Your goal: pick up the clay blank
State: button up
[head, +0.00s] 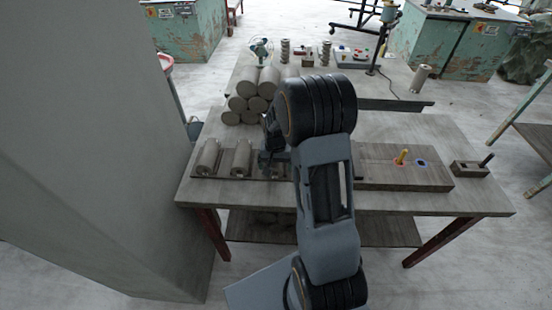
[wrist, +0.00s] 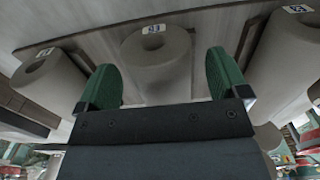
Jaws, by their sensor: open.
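Several grey clay blanks, cylinders with a hole in the end, are in view. In the wrist view one clay blank (wrist: 158,75) lies between the two green finger pads of my gripper (wrist: 164,80), with gaps at both sides. My gripper is open and holds nothing. A second blank (wrist: 45,88) is to the left and a third (wrist: 285,65) to the right, both outside the fingers. In the head view my gripper (head: 272,158) is over the front row, right of two blanks (head: 208,156) (head: 242,158); it hides the blank under it.
A pile of blanks (head: 258,88) stands behind the row. A wall or pillar (head: 95,150) fills the left.

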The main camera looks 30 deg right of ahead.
jog(key=shift+f, duration=0.55)
jog(key=shift+c, duration=0.3)
jog(key=shift+r, duration=0.1)
jog(key=c, duration=1.3)
